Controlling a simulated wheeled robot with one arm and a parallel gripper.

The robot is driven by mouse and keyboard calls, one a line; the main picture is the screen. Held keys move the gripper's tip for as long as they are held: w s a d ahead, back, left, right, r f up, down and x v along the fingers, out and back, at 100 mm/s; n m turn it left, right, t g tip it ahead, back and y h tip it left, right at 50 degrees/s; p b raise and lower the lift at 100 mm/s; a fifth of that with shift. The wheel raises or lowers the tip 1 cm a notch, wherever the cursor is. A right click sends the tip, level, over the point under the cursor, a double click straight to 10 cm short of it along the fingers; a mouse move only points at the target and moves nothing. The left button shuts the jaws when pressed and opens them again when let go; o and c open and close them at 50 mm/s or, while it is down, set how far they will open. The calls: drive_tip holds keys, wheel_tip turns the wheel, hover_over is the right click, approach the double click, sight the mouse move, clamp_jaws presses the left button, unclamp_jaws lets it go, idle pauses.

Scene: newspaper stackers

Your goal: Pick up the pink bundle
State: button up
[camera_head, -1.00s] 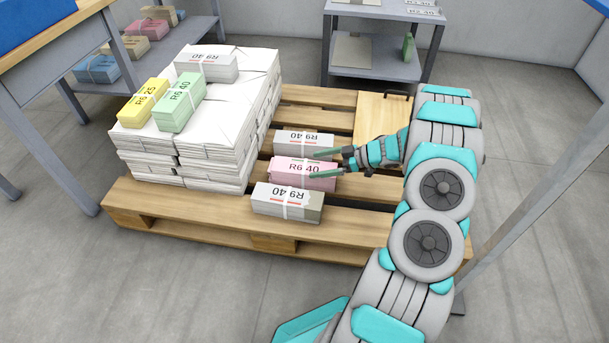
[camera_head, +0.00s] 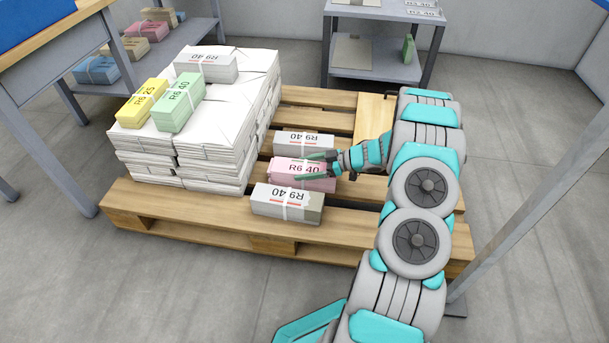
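The pink bundle (camera_head: 291,173) lies on the wooden pallet (camera_head: 190,225), labelled R6 40 and tied with a white band. It sits between two grey-white bundles, one behind (camera_head: 304,143) and one in front (camera_head: 287,204). My gripper (camera_head: 314,167) reaches in from the right. Its two green fingers are spread apart, one at the bundle's far side and one toward its near side, over its right part. I cannot tell whether the fingers touch it. Part of the bundle's right end is hidden by my gripper.
A large white paper stack (camera_head: 225,120) fills the pallet's left half, with yellow (camera_head: 142,104), green (camera_head: 179,108) and grey (camera_head: 206,65) bundles on top. A grey shelf (camera_head: 375,60) stands behind. A table (camera_head: 60,50) and shelf with bundles stand at left. A grey post (camera_head: 540,175) rises at right.

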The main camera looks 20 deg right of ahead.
clamp_jaws()
idle(0.4)
